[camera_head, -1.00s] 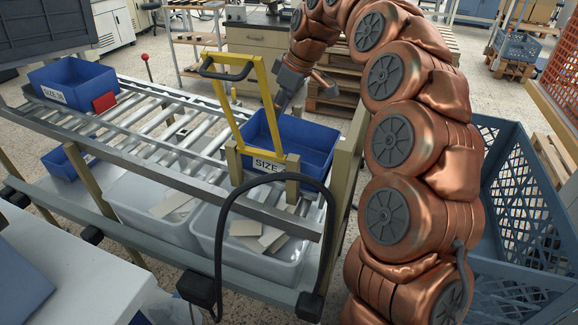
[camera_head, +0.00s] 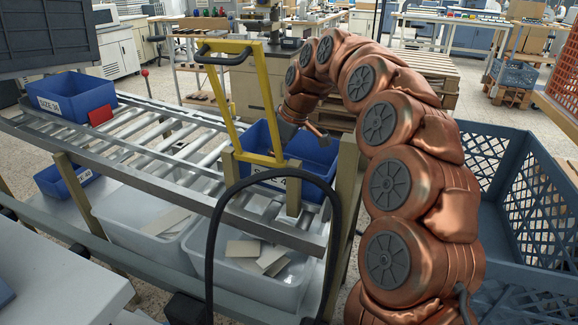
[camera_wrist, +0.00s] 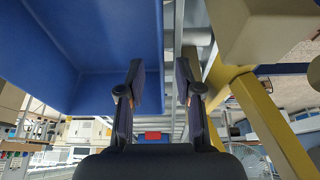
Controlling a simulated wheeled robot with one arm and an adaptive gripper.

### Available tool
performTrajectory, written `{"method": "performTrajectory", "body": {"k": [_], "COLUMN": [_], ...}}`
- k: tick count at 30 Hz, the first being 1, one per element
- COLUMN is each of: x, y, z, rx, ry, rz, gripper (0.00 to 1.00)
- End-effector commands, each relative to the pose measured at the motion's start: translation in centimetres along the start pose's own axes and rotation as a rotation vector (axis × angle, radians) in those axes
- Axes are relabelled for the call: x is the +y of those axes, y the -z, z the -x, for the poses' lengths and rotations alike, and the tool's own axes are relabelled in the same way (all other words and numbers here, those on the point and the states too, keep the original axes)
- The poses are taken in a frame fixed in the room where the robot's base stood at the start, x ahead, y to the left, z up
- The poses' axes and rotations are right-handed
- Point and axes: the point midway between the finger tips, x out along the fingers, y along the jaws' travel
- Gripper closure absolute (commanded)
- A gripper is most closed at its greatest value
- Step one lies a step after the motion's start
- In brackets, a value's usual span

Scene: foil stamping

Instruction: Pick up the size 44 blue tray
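A blue tray (camera_head: 312,156) sits at the right end of the roller rack, behind a yellow frame.
Another blue tray (camera_head: 72,97) with a red card (camera_head: 100,115) stands at the rack's left end. A smaller blue bin (camera_head: 62,181) sits lower. The yellow frame (camera_head: 222,100) and a wooden post (camera_head: 345,165) stand close to the tray. A blue crate (camera_head: 520,190) is at right.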

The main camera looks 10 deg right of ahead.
Motion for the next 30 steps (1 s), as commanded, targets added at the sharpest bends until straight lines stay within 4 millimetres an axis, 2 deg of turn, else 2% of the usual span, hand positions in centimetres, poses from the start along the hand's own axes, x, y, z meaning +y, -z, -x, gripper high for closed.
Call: {"method": "performTrajectory", "body": {"k": [9,18,27,30], "x": [-0.4,-0.4,-0.4,-0.4], "y": [-0.2,-0.2,-0.2,-0.2], "z": [-4.2,-4.6,-4.6,-4.6], "rx": [-0.004,-0.002,-0.002,-0.002], "ry": [0.004,0.002,0.002,0.002], "rz": [0.001,0.0,0.0,0.001], "gripper": [0.66,0.67,0.98,1.0]}}
